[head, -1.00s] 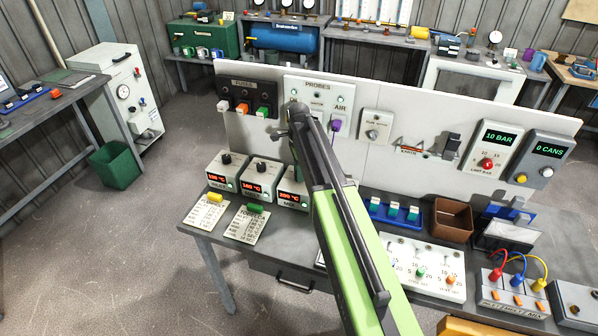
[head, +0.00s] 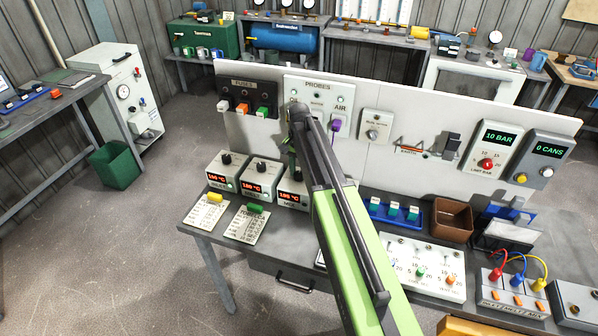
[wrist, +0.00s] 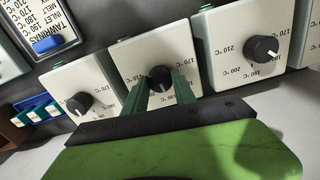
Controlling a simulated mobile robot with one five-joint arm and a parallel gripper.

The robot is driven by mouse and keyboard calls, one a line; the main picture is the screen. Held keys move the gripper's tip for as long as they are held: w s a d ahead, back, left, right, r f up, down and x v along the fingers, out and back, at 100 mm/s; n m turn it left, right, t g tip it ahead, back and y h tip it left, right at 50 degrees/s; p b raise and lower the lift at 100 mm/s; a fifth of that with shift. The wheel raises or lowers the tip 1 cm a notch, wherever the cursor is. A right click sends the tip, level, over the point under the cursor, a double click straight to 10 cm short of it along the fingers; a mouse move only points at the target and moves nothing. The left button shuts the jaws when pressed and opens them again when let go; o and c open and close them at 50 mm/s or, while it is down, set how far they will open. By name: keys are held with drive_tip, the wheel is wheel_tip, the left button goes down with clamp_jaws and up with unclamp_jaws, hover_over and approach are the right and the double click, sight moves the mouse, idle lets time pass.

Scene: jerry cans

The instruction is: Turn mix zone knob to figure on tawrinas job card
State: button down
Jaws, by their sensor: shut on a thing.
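Three white zone boxes with black knobs stand in a row at the bench's rear left in the head view. My gripper (wrist: 161,86) is shut on the black knob (wrist: 160,74) of the middle box in the wrist view. That looks like the third box, the mix zone (head: 292,195), whose red display is lit, its figure too small to read surely. Tawrinas' job card (wrist: 65,22), with a blue clip, lies upper left in the wrist view, upside down and cut off, with INLET and MELT lines readable.
Neighbouring knobs (wrist: 79,103) and (wrist: 262,49) sit close on both sides of my gripper. Two other cards, with a yellow clip (head: 215,197) and a green clip (head: 255,208), lie in front of the boxes. An upright panel (head: 415,115) stands behind them.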

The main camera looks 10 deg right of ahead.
drive_tip(key=n, duration=0.4)
drive_tip(key=shift+n, duration=0.3)
drive_tip(key=n, duration=0.4)
drive_tip(key=shift+s+n, duration=0.1)
drive_tip(key=shift+n, duration=0.2)
drive_tip(key=n, duration=0.4)
drive_tip(key=shift+n, duration=0.3)
drive_tip(key=n, duration=0.4)
drive_tip(key=shift+n, duration=0.4)
drive_tip(key=c, duration=1)
unclamp_jaws()
